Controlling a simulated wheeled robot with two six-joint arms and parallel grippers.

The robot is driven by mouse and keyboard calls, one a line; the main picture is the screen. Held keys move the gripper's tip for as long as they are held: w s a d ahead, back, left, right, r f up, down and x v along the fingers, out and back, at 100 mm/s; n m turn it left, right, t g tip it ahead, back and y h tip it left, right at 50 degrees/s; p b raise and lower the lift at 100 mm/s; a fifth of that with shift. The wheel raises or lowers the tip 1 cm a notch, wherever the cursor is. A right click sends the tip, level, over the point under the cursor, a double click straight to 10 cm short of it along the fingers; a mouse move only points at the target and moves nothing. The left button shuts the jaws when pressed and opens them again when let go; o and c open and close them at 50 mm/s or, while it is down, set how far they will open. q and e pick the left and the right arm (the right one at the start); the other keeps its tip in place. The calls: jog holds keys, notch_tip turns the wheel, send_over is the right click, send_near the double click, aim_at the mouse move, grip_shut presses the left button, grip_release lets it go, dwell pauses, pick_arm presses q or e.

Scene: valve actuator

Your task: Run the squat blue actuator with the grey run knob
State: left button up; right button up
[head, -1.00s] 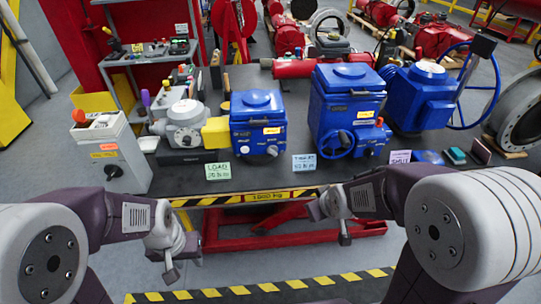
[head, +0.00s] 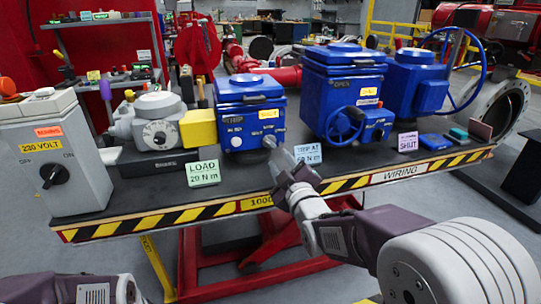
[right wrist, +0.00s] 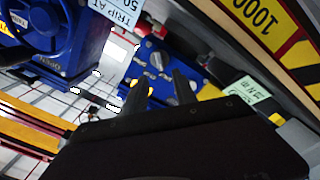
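The squat blue actuator (head: 235,95) stands on the bench, with a yellow "SHUT" label on its front. My right gripper (head: 272,146) reaches up from the lower right to the lower right of its front face. In the head view it covers part of that face. In the right wrist view the actuator's blue face (right wrist: 140,84) lies ahead, with a round grey knob (right wrist: 157,61) beyond the fingers. My right gripper (right wrist: 160,94) shows two dark fingers apart with nothing between them; contact with the knob cannot be told. My left arm shows at bottom left, its fingertips outside the picture.
A taller blue actuator (head: 340,85) with a handwheel stands close to the right. A yellow block (head: 198,129) joins a grey dial unit (head: 155,122) on the left. A switch box (head: 60,150) stands at the left end. Cards (head: 203,174) stand along the bench's front edge.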

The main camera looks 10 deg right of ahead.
aim_at(270, 144)
jog(key=w, duration=0.8)
jog(key=shift+w+a+b, duration=0.1)
jog(key=shift+w+b, duration=0.25)
grip_shut()
